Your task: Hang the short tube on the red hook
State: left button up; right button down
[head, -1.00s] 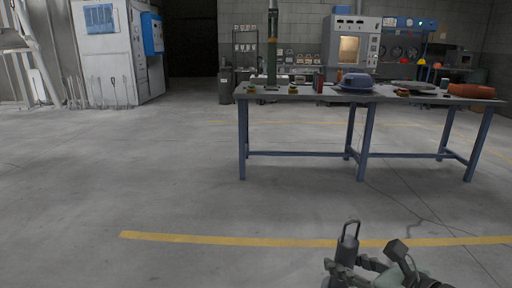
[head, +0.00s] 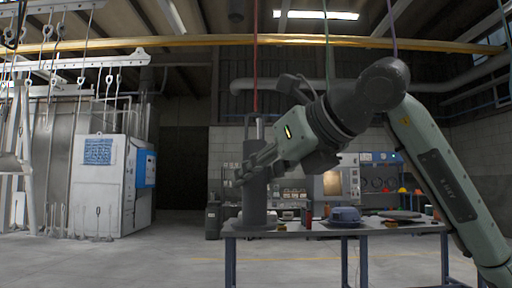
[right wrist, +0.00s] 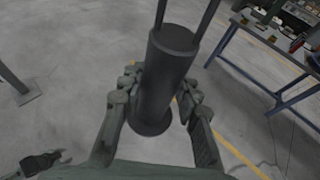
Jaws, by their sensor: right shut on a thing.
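The short tube (head: 256,195) is a dark grey cylinder with a wider bottom rim and a bail at its top. It is upright in the head view. My right gripper (head: 246,170) is shut around its upper body; in the right wrist view, fingers lie on both sides of the tube (right wrist: 166,75). The red hook line (head: 255,70) hangs from above, straight over the tube. Its lower end meets the tube's top in the picture, and I cannot tell whether hook and bail touch.
A table (head: 380,230) with blue legs stands behind, bearing a blue-grey case (head: 345,215) and other items. A green line (head: 327,55) and a purple line (head: 391,25) hang to the right of the red one. A yellow beam (head: 180,42) crosses overhead.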

aim_at(263, 128)
jog(key=s+r+m+t+h, duration=0.1)
jog(key=s+r, duration=0.3)
jog(key=r, duration=0.3)
pick_arm(q)
notch_tip(263, 128, down, 6)
jog(key=p, duration=0.3)
jog(key=shift+w+d, duration=0.25)
jog(key=shift+w, duration=0.05)
pick_arm(e)
jog(key=w, duration=0.7)
jog(key=shift+w, duration=0.15)
pick_arm(q)
jog(key=shift+a+r, duration=0.1)
pick_arm(e)
jog(key=shift+w, duration=0.45)
jog(key=shift+w, duration=0.1)
pick_arm(q)
jog(key=shift+r+p, duration=0.4)
pick_arm(e)
jog(key=shift+w, duration=1)
pick_arm(q)
jog(key=shift+r, duration=0.1)
pick_arm(e)
jog(key=shift+w+r, duration=0.1)
jog(key=shift+w, duration=0.05)
